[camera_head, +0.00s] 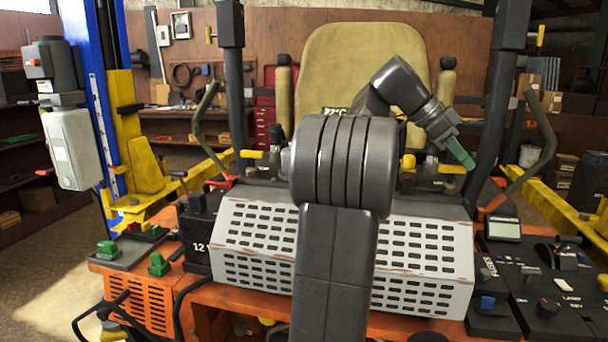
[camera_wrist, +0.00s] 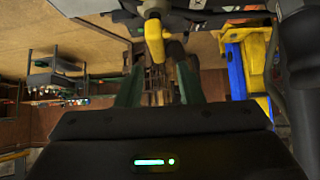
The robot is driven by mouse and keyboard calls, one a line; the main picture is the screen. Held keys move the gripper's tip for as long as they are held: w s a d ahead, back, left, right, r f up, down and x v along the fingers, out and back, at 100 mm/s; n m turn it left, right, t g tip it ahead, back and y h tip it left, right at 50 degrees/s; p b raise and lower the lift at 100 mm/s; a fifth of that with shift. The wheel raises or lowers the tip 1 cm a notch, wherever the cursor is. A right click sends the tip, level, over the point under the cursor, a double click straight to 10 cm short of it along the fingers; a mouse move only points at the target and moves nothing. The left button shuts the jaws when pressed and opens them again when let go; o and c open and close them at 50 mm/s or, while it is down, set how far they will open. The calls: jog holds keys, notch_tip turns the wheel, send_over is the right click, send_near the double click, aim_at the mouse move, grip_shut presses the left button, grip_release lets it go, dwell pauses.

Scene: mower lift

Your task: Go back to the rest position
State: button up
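My gripper (camera_head: 462,156) is at the end of my arm, over the right side of the mower, in front of its tan seat (camera_head: 350,62). In the head view its green fingertips point down and to the right, just above a yellow part (camera_head: 452,169); I cannot tell whether they touch it. In the wrist view the two green fingers of my gripper (camera_wrist: 160,88) stand apart with nothing held between them. A yellow knob-like part (camera_wrist: 155,42) shows beyond the fingertips. My arm hides the middle of the mower's perforated light-grey cover (camera_head: 252,238).
A black control panel (camera_head: 525,280) with knobs and switches is at the right. A black 12 V box (camera_head: 200,235) is at the left. Dark upright bars (camera_head: 232,80) flank the seat. A blue lift post (camera_head: 88,60) stands at the left, with open floor (camera_head: 50,270) below.

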aim_at(457, 173)
notch_tip(457, 173, down, 4)
jog(key=shift+f, duration=0.1)
jog(key=shift+w+n+t, duration=0.1)
jog(key=shift+n+t, duration=0.3)
jog(key=shift+n, duration=0.1)
jog(key=shift+r+n+t+b, duration=0.2)
jog(key=shift+n+t+b, duration=0.25)
jog(key=shift+n+t, duration=0.45)
jog(key=shift+w+n+t, duration=0.2)
jog(key=shift+n+t, duration=0.9)
jog(key=shift+n, duration=0.6)
